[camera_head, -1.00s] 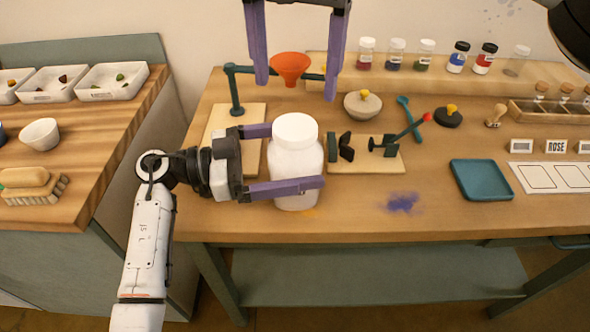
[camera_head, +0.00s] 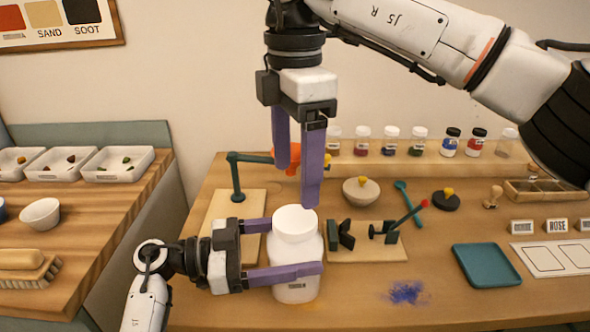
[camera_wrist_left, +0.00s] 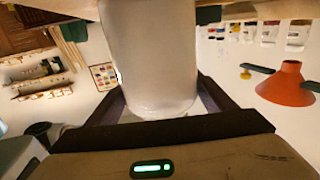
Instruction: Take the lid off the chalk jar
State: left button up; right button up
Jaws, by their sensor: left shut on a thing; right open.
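The white chalk jar (camera_head: 297,289) stands upright at the front of the table, and its round white top, apparently the lid (camera_head: 295,224), is on it. My left gripper (camera_head: 296,246) is shut around the jar's body from the left, with one purple finger in front and the other behind. The jar's pale body (camera_wrist_left: 150,60) also fills the middle of the left wrist view between the fingers. My right gripper (camera_head: 297,188) points down just above the lid. It is open and empty, with its near fingertip close to the lid's right rim; I cannot tell if they touch.
An orange funnel (camera_head: 287,157) on a green stand is behind my right gripper. A wooden board with a dark clamp (camera_head: 345,236) is close right of the jar. A bowl (camera_head: 361,192), a teal tray (camera_head: 486,265) and a jar shelf (camera_head: 430,172) lie farther right.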

aim_at(295, 218)
jog(key=m, duration=0.4)
jog(key=shift+m, duration=0.3)
jog(key=shift+f, duration=4)
